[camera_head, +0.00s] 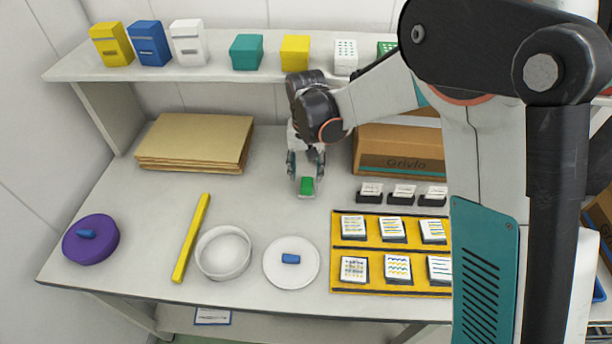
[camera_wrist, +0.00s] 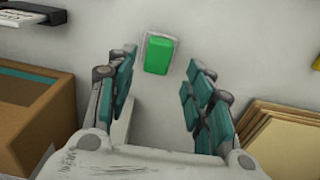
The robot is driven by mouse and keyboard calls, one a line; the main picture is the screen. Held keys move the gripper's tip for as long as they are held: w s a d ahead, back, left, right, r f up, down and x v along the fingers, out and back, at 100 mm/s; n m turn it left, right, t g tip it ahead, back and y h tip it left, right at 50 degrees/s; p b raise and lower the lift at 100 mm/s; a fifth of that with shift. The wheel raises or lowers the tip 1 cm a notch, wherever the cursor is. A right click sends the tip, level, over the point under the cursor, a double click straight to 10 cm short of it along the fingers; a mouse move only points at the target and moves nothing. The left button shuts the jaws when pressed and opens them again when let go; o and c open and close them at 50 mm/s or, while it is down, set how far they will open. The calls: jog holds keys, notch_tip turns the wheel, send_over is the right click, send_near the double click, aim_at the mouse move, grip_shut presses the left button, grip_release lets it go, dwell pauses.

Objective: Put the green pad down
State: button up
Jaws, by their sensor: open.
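The green pad (camera_head: 307,186) rests on a small pale base on the table (camera_head: 262,205), just below my gripper (camera_head: 306,176) in the head view. In the wrist view the green pad (camera_wrist: 157,54) lies just past the fingertips, between their lines. My gripper (camera_wrist: 161,58) is open, with its teal fingers spread apart on either side and nothing held between them. I cannot tell from these views exactly how high the fingertips are above the table.
A cardboard box (camera_head: 398,150) stands right of my gripper, and stacked brown sheets (camera_head: 196,142) lie to the left. A yellow tray (camera_head: 390,250) with several cards, a white lid (camera_head: 291,263), a white bowl (camera_head: 223,252) and a yellow bar (camera_head: 191,237) are in front.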

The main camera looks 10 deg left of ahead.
aim_at(306, 182)
notch_tip(306, 182, up, 6)
jog(key=p, duration=0.1)
dwell(0.5)
